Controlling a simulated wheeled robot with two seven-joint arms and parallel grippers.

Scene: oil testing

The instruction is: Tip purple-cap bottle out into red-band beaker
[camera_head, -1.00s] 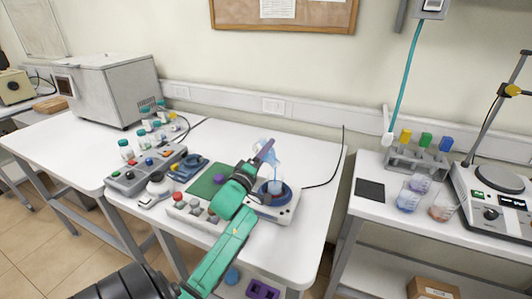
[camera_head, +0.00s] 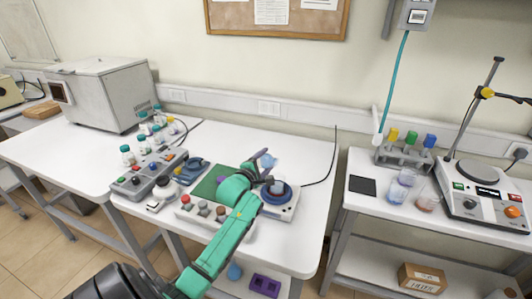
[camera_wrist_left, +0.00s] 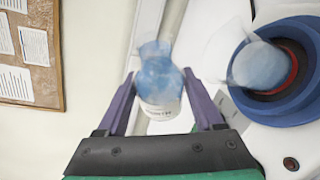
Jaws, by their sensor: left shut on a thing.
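My left gripper (camera_wrist_left: 160,112) is shut on a clear bottle with blue liquid (camera_wrist_left: 160,80) and a white label. In the head view my left gripper (camera_head: 263,158) holds it just above the blue-ringed device. A pale, translucent vessel (camera_wrist_left: 258,66) stands in the blue ring (camera_wrist_left: 300,100), to the right of the bottle in the wrist view. A red band shows beside that vessel; I cannot tell whether it belongs to the vessel or the ring. A small purple spot, perhaps a cap (camera_head: 222,180), shows on the green mat (camera_head: 207,187). My right gripper is out of view.
A control box (camera_head: 150,172) and several teal-capped bottles (camera_head: 143,140) stand left of the mat. Beakers (camera_head: 397,190) and a rack (camera_head: 404,157) stand on the right table, across a gap.

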